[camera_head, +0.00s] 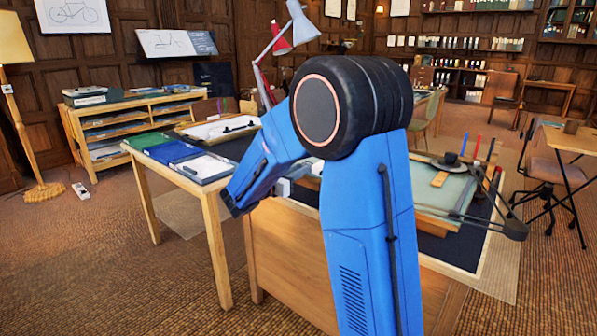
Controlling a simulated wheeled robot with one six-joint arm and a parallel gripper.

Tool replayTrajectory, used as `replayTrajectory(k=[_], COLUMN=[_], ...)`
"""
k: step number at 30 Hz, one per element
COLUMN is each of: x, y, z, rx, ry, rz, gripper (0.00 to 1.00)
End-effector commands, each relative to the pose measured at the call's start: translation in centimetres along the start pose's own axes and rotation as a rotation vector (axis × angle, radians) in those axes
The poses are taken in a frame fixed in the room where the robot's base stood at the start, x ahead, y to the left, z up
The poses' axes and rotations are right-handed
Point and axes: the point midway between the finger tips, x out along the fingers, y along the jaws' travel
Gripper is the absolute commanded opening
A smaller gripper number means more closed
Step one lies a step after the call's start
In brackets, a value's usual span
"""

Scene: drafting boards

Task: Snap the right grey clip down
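I cannot make out a grey clip in this view. My blue arm with its black joint fills the middle and covers part of the desk. A drafting board with a green surface (448,188) shows to the right of my arm; its left part is hidden. A white sheet (222,129) lies on a board farther back on the left, with a dark curved thing on it. My gripper's fingers are hidden behind my arm. A small light grey part shows between the arm links, and I cannot tell whether it belongs to the gripper.
Blue (172,151) and green (146,139) folders lie on the left wooden table. A black jointed drafting arm (510,228) reaches past the right board's edge. A desk lamp (301,24) rises behind. An office chair (548,172) stands right.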

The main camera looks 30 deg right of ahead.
Motion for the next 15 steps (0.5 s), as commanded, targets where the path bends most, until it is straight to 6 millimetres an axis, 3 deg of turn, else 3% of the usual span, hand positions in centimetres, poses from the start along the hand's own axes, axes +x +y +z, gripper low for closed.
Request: replayTrajectory(k=[1, 2, 15], x=[-0.01, -0.01, 0.13], y=[0.00, 0.00, -0.01], z=[0.00, 0.00, 0.46], rx=[0.000, 0.000, 0.003], ry=[0.000, 0.000, 0.058], rz=[0.000, 0.000, 0.001], gripper=[0.07, 0.00, 0.00])
